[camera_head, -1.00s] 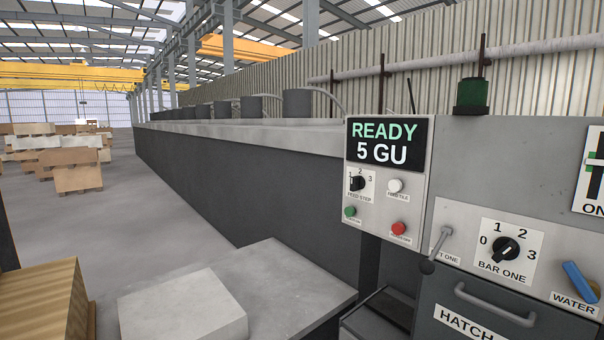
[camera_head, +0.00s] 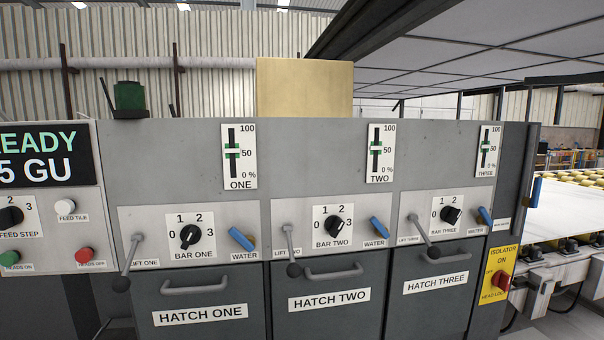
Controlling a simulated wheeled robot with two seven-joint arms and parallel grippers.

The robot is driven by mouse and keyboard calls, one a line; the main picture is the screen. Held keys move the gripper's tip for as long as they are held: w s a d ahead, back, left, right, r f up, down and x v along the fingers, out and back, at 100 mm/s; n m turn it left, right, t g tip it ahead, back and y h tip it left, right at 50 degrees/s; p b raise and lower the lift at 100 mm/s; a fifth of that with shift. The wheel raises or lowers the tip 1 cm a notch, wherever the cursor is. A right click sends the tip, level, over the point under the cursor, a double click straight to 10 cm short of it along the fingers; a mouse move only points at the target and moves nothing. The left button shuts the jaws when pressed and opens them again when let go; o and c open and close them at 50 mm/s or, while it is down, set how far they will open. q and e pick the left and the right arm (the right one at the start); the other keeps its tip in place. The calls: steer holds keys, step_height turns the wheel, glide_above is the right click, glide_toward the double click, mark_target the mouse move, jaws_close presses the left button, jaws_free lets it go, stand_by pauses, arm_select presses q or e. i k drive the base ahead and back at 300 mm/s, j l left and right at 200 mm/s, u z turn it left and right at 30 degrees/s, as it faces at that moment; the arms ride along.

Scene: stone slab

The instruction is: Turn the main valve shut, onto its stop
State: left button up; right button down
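A blue handle (camera_head: 535,191) stands upright on the right end of the grey machine cabinet. It may be the main valve, but the small label (camera_head: 502,224) near it is too small to read. Three smaller blue levers marked WATER sit on the front panels, at bar one (camera_head: 241,239), bar two (camera_head: 379,227) and bar three (camera_head: 486,215). Each of these three is tilted. Neither of my grippers is in view.
Lift levers with dark knobs, such as lift one's (camera_head: 133,262), and hatch handles (camera_head: 333,272) stick out from the front. A yellow isolator panel (camera_head: 498,272) is at the cabinet's right edge.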

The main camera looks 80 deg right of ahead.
mark_target(532, 202)
steer(key=z, duration=4.1)
steer(key=i+l, duration=0.1)
steer(key=i+z, duration=0.05)
